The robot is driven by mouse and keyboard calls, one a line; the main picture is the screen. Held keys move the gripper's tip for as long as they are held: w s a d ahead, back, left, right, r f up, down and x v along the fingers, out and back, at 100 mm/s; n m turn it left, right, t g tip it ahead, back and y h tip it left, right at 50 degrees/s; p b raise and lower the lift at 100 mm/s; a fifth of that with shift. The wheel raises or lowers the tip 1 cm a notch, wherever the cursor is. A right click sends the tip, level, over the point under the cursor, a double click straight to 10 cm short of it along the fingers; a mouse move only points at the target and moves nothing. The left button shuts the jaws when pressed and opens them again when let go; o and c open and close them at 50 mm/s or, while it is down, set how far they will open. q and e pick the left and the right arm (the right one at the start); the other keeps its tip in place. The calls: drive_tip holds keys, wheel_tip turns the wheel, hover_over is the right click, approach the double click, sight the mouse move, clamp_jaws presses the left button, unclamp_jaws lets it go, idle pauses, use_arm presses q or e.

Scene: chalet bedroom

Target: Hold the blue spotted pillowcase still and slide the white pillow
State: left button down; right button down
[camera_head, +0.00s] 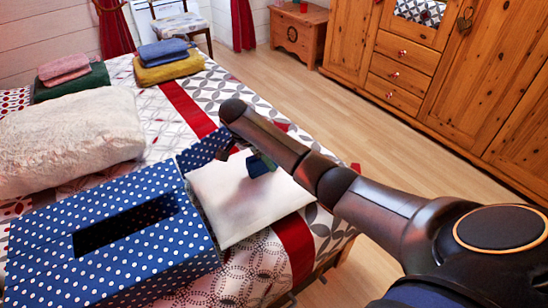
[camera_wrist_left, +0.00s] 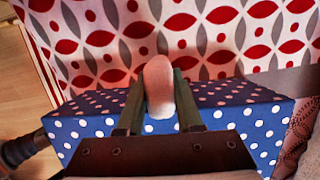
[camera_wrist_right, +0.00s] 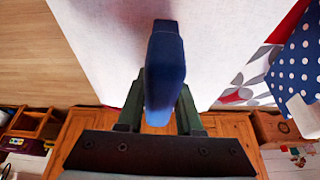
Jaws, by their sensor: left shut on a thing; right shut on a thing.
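The blue spotted pillowcase (camera_head: 150,250) lies on the bed like a stiff box, with a dark rectangular slot in its top. The white pillow (camera_head: 250,210) lies flat at its right end; its left edge meets the case's mouth, and I cannot tell how much is inside. My right gripper (camera_head: 255,163) is above the pillow; in the right wrist view it (camera_wrist_right: 160,100) is shut on a blue tab (camera_wrist_right: 165,60) on the pillow. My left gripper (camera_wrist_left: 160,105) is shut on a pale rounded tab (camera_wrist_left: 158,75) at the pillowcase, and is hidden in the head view.
A fluffy cream pillow (camera_head: 70,140) lies left on the bed. Folded towels (camera_head: 168,58) lie at the far end. A wooden wardrobe (camera_head: 420,60) and a small cabinet (camera_head: 299,30) stand beyond clear floor (camera_head: 330,110).

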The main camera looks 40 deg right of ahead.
sight(251, 168)
drive_tip(key=shift+a, duration=0.45)
drive_tip(key=shift+w+a, duration=0.2)
drive_tip(key=shift+a, duration=1.85)
drive_tip(key=shift+a+f, duration=0.1)
drive_tip(key=shift+a, duration=2)
drive_tip(key=shift+w+a+f, duration=0.1)
drive_tip(key=shift+a, duration=0.95)
drive_tip(key=shift+w+a, duration=0.1)
drive_tip(key=shift+a, duration=0.9)
